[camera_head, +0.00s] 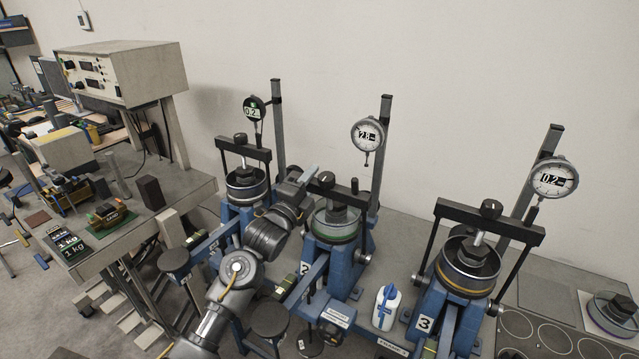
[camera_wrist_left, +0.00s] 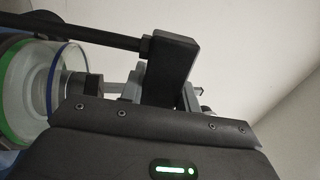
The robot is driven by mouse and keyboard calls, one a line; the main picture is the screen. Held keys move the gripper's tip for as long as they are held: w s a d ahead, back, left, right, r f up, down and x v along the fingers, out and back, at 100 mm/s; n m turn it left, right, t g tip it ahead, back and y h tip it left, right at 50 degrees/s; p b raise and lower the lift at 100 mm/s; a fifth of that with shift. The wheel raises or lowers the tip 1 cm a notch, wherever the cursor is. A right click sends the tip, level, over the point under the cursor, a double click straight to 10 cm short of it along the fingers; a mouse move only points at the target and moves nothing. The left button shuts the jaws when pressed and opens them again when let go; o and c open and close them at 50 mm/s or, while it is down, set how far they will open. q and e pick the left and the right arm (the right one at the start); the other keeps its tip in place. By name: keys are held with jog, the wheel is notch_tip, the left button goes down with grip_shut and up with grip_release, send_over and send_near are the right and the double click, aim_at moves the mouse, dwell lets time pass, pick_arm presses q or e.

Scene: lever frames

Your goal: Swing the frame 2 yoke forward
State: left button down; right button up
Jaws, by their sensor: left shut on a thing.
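The frame 2 yoke (camera_head: 347,194) is a black crossbar with a round knob over a clear cell (camera_head: 338,223) with a green ring, on the blue stand (camera_head: 345,265) labelled 2. My left gripper (camera_head: 304,177) is shut on the left end of this yoke, and my wrist and forearm hide part of the stand. In the left wrist view the yoke's black end block (camera_wrist_left: 172,65) sits at the jaws, with its bar running left; the fingertips are partly hidden. The ringed cell also shows there (camera_wrist_left: 40,95). My right gripper is not in view.
A dial gauge (camera_head: 367,135) hangs above frame 2 on a grey post. Frame 1 (camera_head: 243,185) stands left and frame 3 (camera_head: 468,265) right, both with yokes and gauges. A white bottle (camera_head: 386,307) stands between frames 2 and 3. A side table (camera_head: 125,210) is at left.

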pick_arm(q)
jog(key=s+a+f+t+b, duration=0.1)
jog(key=s+a+f+b, duration=0.1)
jog(key=s, duration=0.5)
jog(key=a+f, duration=0.1)
jog(key=a, duration=0.1)
jog(key=shift+a+f+h, duration=0.2)
jog(key=shift+a+h, duration=0.1)
jog(key=shift+h, duration=0.1)
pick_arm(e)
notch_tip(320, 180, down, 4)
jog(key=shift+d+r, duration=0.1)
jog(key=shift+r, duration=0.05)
